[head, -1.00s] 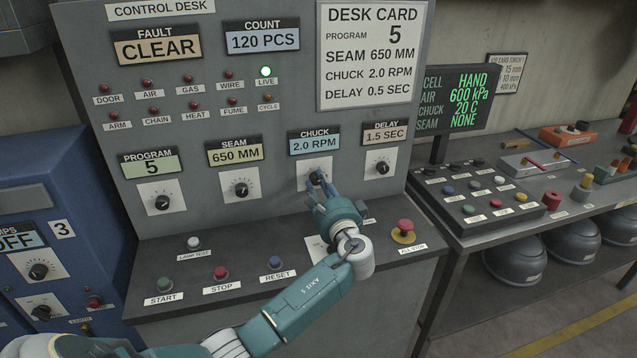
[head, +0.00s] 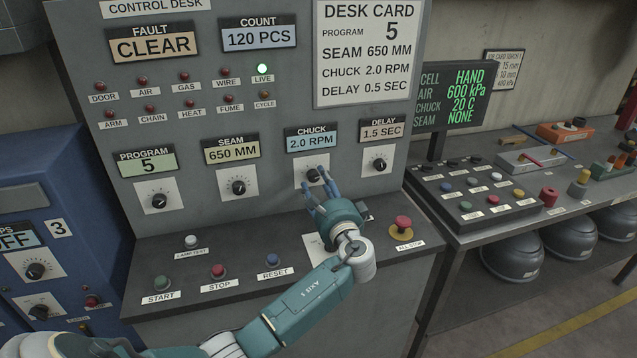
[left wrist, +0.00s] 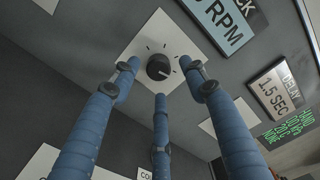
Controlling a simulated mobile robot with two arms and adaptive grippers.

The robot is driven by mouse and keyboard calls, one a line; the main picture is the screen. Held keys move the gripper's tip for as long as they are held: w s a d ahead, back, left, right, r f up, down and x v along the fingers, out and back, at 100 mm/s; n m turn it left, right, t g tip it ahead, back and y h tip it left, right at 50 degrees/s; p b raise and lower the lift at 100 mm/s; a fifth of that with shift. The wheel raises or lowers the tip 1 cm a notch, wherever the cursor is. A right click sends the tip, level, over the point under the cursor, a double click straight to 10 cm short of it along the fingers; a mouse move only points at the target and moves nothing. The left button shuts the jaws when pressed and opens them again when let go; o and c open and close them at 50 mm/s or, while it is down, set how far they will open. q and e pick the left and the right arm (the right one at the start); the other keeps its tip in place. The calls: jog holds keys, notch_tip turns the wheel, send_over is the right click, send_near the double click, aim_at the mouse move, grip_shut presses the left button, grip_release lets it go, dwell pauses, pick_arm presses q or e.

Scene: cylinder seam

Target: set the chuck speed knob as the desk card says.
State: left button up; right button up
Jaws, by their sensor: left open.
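The chuck speed knob (head: 313,175) is a black dial on a white plate under the chuck display (head: 311,141), which reads 2.0 RPM. The desk card (head: 368,50) lists program 5, seam 650 mm, chuck 2.0 RPM and delay 0.5 sec. My left gripper (head: 322,188) is open just in front of the chuck knob. In the left wrist view its blue fingers (left wrist: 160,95) are spread around the knob (left wrist: 159,67), with no finger visibly touching it. My right gripper is not in view.
The delay knob (head: 380,165) is to the right, under a display (head: 381,130) reading 1.5 SEC. The seam knob (head: 238,187) and program knob (head: 159,201) are to the left. A red all-stop button (head: 403,224) stands on the ledge right of my gripper.

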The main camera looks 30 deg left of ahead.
pick_arm(q)
jog(key=v, duration=1)
jog(key=shift+d, duration=0.4)
jog(key=shift+s, duration=0.1)
